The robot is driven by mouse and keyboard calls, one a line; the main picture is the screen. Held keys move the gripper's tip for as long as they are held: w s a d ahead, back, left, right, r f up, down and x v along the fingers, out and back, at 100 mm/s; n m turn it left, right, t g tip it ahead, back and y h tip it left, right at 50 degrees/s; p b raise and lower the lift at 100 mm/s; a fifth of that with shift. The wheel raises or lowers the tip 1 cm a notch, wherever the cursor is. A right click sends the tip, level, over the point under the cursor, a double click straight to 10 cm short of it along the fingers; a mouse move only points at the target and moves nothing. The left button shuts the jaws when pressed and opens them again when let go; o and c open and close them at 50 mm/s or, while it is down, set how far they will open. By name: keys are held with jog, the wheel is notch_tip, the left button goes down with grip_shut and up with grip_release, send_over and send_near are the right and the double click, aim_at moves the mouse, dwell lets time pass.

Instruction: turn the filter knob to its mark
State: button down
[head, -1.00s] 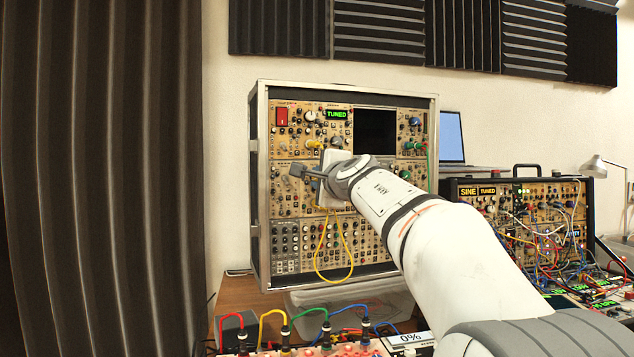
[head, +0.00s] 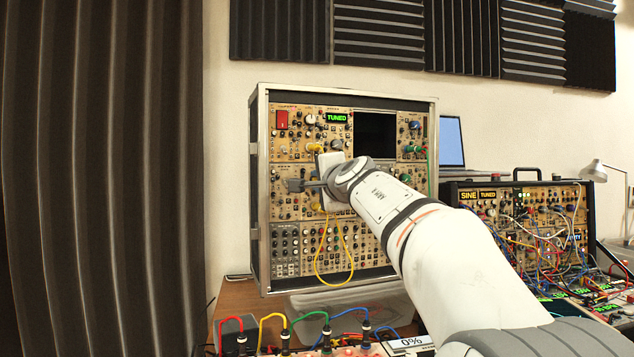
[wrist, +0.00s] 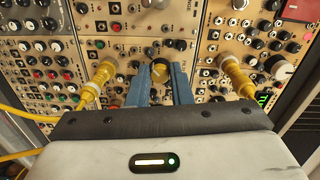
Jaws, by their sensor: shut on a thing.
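My gripper (wrist: 160,68) faces the tan panel of the tall synth case (head: 259,190). In the head view my gripper's body (head: 330,180) covers the knob, at the middle rows of the case.
Yellow cable plugs stand out from the panel left (wrist: 104,72) and right (wrist: 232,70) of the fingers. A yellow cable (head: 318,262) hangs below my gripper. A second case (head: 530,210) with many cables stands at the right. A display (head: 411,342) reads 0%.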

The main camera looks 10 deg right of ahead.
jog(key=c, duration=1.3)
grip_release()
jog(key=s+d, duration=0.1)
jog(key=s, duration=0.6)
jog(key=shift+s, duration=0.35)
jog(key=shift+r, duration=0.1)
